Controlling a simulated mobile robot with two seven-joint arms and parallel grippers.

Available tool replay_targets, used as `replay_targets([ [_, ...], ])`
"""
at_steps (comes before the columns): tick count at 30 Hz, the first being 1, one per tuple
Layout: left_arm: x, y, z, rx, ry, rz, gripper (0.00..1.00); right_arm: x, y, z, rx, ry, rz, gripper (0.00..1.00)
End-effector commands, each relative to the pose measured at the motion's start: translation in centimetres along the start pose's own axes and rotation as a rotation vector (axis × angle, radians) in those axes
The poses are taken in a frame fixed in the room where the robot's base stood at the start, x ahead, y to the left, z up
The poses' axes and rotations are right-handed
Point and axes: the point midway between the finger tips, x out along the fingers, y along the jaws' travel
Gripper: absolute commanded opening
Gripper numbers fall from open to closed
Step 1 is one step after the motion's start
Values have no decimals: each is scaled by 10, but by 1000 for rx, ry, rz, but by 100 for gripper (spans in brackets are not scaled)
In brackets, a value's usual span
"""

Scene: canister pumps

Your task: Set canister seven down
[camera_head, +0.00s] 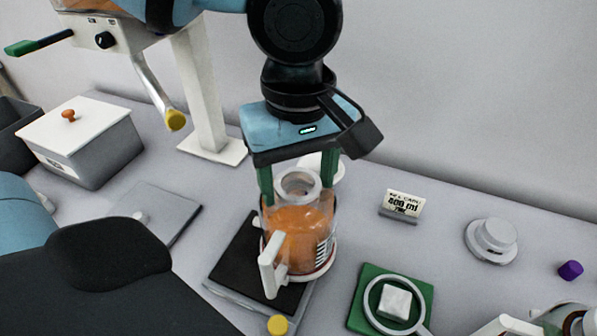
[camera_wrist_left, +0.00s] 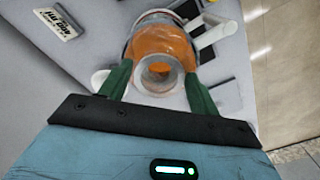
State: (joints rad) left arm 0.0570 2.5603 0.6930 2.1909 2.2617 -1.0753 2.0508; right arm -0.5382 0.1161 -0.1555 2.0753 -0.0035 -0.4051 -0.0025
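A clear canister with orange contents (camera_head: 300,225), a white handle and a striped label stands upright in the head view; no number is readable on it. My left gripper (camera_head: 297,178) is above it, its two green fingers on either side of the canister's upper part, apparently closed on it. The canister also shows between the fingers in the left wrist view (camera_wrist_left: 162,45), its round open neck towards the camera. It is over the right side of a black-topped pad (camera_head: 243,262) and overlaps its right edge in the picture. I cannot tell whether its base touches. My right gripper is not in view.
A green square with a white block and a ring (camera_head: 365,312) lies right of the canister. A small yellow knob (camera_head: 278,325) is in front. A sign reading 800 ml (camera_head: 403,203) and a white round lidded piece (camera_head: 491,240) stand behind right. A grey lidded box (camera_head: 85,150) is left.

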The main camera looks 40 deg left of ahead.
Motion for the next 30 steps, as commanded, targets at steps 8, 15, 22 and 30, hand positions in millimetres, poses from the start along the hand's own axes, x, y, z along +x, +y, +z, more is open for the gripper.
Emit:
replay_targets([
  [8, 0, 0, 0, 0, 0, 1, 73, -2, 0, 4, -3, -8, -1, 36],
  [15, -12, 1, 0, -1, 1, 5, 73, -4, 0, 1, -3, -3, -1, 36],
  [22, -55, 1, 0, -2, 2, 7, 73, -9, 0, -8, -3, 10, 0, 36],
  [30, -104, 1, 0, 0, 1, 6, 73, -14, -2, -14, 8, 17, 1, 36],
])
